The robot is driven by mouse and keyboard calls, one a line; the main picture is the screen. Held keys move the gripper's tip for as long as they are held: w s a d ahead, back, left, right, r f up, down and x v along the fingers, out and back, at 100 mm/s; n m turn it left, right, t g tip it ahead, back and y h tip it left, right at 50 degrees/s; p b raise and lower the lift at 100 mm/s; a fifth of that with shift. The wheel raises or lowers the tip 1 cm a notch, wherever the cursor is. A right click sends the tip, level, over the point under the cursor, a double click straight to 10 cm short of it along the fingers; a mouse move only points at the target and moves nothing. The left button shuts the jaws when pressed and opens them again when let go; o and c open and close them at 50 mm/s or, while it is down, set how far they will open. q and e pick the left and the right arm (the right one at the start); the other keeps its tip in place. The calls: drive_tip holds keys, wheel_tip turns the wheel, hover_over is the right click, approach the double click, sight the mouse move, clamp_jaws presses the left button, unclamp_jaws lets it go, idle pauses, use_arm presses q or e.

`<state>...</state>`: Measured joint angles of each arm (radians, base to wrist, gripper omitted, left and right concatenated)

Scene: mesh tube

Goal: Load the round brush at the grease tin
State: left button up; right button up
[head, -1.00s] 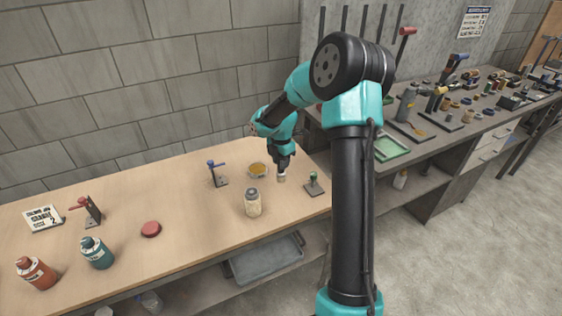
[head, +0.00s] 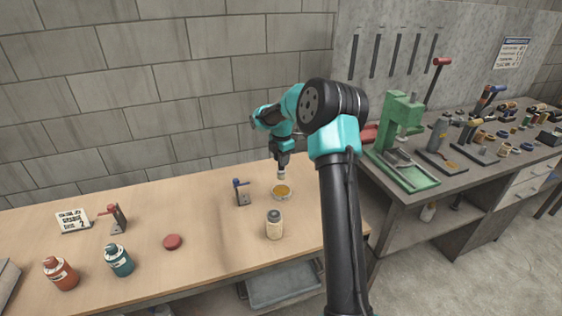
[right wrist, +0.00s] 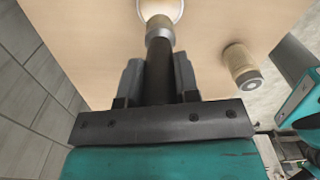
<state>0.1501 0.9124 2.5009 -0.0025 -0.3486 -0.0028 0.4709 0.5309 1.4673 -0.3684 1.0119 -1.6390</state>
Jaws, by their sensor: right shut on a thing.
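My right gripper (head: 282,165) is shut on the round brush (head: 282,175), which points down with its pale tip lowest. In the right wrist view the brush (right wrist: 159,36) shows a dark handle between the fingers, a metal ferrule and a beige tip. The grease tin (head: 283,196) is a small open round tin with amber grease on the bench. The brush tip is at the tin's far side in the head view; I cannot tell whether it touches the grease. Only part of the tin's rim (right wrist: 181,12) shows in the wrist view. My left gripper is out of view.
A pale jar with a grey lid (head: 274,226) stands in front of the tin; a blue-handled clamp (head: 241,193) stands left of it. A red disc (head: 172,242), red bottle (head: 60,274) and teal bottle (head: 118,261) are farther left. Bare bench lies between.

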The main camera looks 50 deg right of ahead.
sight(281, 173)
drive_tip(key=shift+f, duration=3)
drive_tip(key=shift+f, duration=0.6)
idle(0.6)
drive_tip(key=shift+r, duration=3.6)
